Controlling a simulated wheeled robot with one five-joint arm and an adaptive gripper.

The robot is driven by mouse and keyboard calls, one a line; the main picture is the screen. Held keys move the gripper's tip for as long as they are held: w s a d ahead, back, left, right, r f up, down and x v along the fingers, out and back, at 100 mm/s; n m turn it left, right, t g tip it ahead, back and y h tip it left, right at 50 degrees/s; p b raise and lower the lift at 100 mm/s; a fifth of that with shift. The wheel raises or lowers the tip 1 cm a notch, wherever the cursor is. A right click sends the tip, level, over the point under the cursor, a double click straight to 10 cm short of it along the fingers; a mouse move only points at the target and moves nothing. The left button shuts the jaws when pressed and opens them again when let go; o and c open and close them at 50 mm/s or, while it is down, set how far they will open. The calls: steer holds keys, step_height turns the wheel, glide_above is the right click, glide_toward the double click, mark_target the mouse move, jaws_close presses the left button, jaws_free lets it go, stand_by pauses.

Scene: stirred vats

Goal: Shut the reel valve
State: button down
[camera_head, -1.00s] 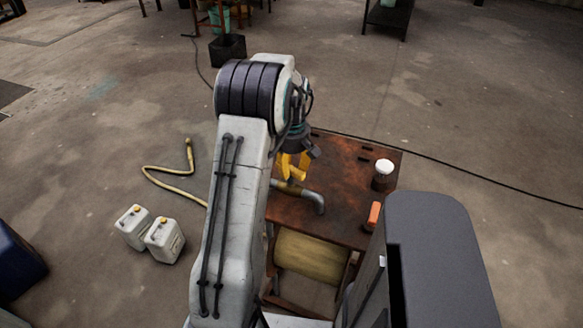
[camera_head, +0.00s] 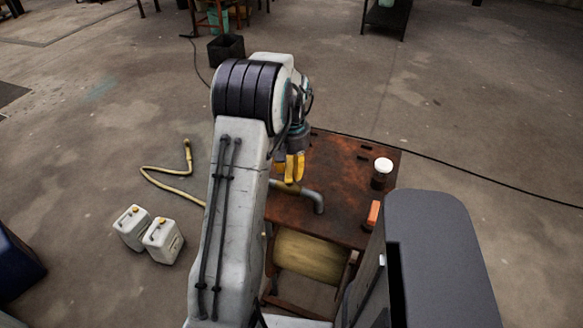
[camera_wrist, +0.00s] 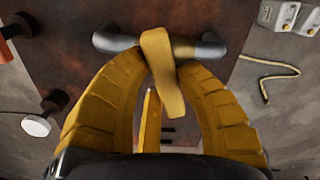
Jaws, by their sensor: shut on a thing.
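The reel valve has a flat yellow lever (camera_wrist: 161,72) on a bent grey pipe (camera_head: 309,195) over a rusty table top. In the wrist view the lever lies across the pipe (camera_wrist: 113,42), slightly slanted. My gripper (camera_head: 291,170) reaches down onto the pipe with its yellow fingers. In the wrist view, my gripper (camera_wrist: 160,80) is shut on the lever, with one finger on each side. In the head view the lever cannot be told apart from the fingers. A thin yellow strip below the lever is unclear.
A yellowish reel (camera_head: 311,257) sits beneath. A hose (camera_head: 165,188) and two white canisters (camera_head: 147,235) lie to the left on open floor.

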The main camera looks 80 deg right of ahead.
mark_target(292, 167)
steer(key=shift+a+f+m, duration=0.1)
steer(key=shift+a+m, duration=0.05)
steer(key=shift+m, duration=1.75)
steer(key=c, duration=0.9)
jaws_free()
steer(key=shift+o, duration=0.2)
step_height(292, 167, up, 12)
